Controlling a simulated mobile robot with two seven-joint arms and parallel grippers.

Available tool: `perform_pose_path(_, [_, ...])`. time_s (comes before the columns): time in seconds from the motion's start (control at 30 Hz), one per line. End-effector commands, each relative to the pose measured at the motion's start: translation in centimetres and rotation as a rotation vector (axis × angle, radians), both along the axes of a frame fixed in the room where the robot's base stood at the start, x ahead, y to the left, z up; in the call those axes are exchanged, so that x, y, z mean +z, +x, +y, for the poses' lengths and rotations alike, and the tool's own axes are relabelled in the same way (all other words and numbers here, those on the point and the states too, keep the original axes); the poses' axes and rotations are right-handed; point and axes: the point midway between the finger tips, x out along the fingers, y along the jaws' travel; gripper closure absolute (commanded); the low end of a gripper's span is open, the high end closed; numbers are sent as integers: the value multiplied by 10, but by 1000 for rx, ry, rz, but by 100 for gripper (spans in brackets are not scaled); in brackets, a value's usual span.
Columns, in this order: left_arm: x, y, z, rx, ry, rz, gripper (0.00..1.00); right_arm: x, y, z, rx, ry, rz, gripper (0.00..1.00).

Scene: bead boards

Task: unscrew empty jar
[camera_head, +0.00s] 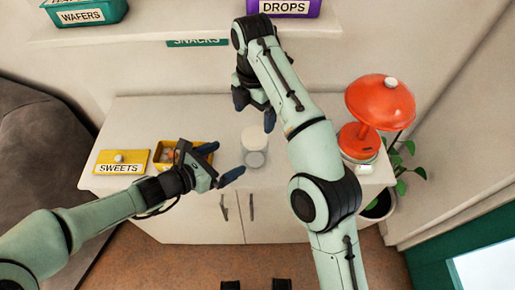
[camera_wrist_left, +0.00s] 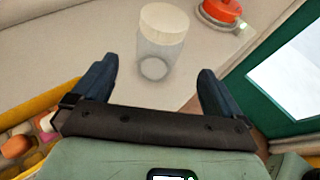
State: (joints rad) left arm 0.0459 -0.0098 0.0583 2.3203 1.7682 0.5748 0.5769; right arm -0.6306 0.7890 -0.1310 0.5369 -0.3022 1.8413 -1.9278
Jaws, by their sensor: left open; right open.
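A clear, empty-looking jar (camera_head: 254,158) with a cream lid (camera_head: 255,137) stands upright on the white cabinet top. The jar also shows in the left wrist view (camera_wrist_left: 152,60), with the lid (camera_wrist_left: 164,20) on it. My left gripper (camera_head: 227,160) is open just left of the jar, its fingers pointing toward it. In the left wrist view the jar lies ahead, between the two open fingers (camera_wrist_left: 157,70) in the picture, with nothing held. My right gripper (camera_head: 255,109) is open and empty, pointing down, and appears just beyond the lid; its height above the lid is hard to judge.
An open yellow box (camera_head: 207,160) with sweets stands behind my left gripper. Its lid (camera_head: 121,168), labelled SWEETS, lies to the left. A red lamp (camera_head: 379,103) and a plant (camera_head: 398,160) are at right. A shelf above holds a green bin (camera_head: 86,14) and a purple bin (camera_head: 290,8).

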Motion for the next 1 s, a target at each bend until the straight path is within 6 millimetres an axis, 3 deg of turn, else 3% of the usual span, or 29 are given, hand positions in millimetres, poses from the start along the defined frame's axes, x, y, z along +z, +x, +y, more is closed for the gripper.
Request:
perform_pose_path(0.5, [-37,60,-66,-2,-1,4,0,0,0,0,-1,0,0,4])
perform_pose_path(1.0, [-45,73,-79,0,1,1,0,0,0,0,-1,0,0,4])
